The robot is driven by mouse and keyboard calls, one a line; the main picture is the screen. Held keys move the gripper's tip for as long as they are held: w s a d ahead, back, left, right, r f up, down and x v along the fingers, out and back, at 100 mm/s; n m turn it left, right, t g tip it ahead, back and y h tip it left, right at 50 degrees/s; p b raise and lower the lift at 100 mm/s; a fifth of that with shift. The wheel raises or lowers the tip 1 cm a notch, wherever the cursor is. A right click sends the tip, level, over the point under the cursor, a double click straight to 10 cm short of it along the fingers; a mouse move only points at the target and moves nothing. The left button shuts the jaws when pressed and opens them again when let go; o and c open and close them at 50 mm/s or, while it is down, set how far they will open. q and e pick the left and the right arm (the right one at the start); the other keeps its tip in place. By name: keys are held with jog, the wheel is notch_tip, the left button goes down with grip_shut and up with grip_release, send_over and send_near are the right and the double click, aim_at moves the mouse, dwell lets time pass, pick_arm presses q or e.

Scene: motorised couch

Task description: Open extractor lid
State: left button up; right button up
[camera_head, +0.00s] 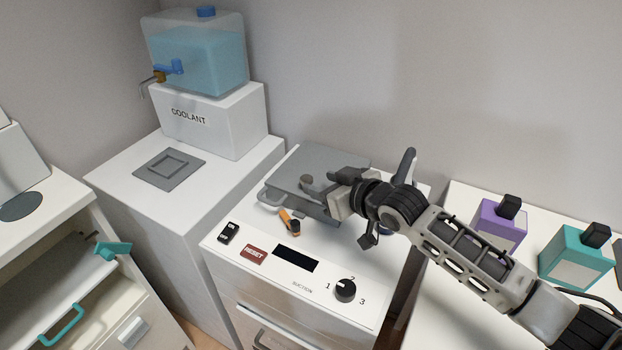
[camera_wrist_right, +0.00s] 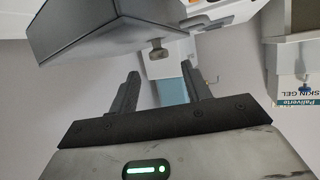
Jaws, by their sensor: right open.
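The extractor (camera_head: 318,272) is a white cabinet with a suction dial, a reset label and a dark display on top. Its grey lid (camera_head: 325,158) lies at the back of the top and looks closed, though my gripper hides part of it. A light handle (camera_head: 268,199) is at the lid's left front. My right gripper (camera_head: 324,187) is over the lid's right front part. In the right wrist view, my right gripper (camera_wrist_right: 160,72) is open with nothing between its fingers. A dark grey box-like part (camera_wrist_right: 100,32) and a small knob (camera_wrist_right: 157,50) are just beyond the fingertips; contact is unclear. My left gripper is not in view.
An orange-and-black lever (camera_head: 289,221) is in front of the lid. A coolant tank (camera_head: 196,58) stands on the cabinet to the left. Purple (camera_head: 497,222) and teal (camera_head: 575,256) bottles stand on the right counter. The wall is close behind.

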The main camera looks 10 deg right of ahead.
aim_at(305, 176)
jog(key=x, duration=0.5)
grip_shut()
jog(key=shift+w+d+r, duration=0.1)
